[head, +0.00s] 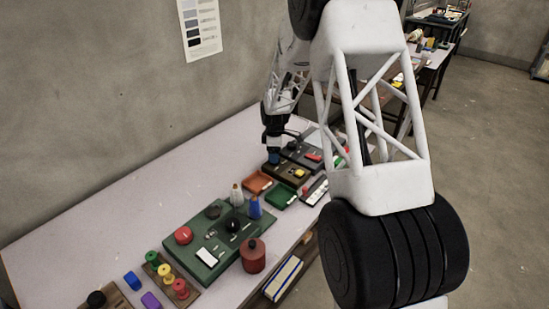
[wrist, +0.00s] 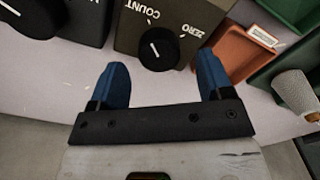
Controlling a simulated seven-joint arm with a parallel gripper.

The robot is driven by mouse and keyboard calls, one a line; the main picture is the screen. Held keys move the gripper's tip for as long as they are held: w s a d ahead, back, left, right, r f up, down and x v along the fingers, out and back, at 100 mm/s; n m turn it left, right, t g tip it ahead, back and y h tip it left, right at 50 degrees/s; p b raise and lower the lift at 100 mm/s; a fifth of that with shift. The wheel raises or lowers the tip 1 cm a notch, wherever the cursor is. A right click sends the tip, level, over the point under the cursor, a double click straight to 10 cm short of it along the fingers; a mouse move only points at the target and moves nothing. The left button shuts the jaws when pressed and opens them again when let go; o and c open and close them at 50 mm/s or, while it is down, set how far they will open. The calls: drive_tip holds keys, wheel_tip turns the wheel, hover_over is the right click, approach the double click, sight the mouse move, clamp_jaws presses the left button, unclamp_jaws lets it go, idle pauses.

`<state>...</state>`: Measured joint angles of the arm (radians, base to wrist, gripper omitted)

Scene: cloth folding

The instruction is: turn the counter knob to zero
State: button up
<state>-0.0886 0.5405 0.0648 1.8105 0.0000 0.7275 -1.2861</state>
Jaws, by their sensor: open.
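The counter knob (wrist: 170,52) is black and round with a short white line. It sits on a brown-olive box (wrist: 128,38) lettered COUNT and ZERO; the line lies on the COUNT side, not at ZERO. My gripper (wrist: 163,72) has blue fingers spread apart, one to each side of the knob's near edge, with nothing between them. I cannot tell how high the fingertips are above the box. In the head view my gripper (head: 274,158) is over the left part of the box (head: 291,176), and the knob is hidden there.
Right of the box are an orange tray (wrist: 241,56) and a green tray (wrist: 300,12). Another dark box with a black knob (wrist: 28,18) stands at the left. A green panel (head: 205,262) with buttons and a red canister (head: 253,257) stand nearer on the table.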

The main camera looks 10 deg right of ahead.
drive_tip(key=shift+f, duration=1.3)
drive_tip(key=c, duration=0.9)
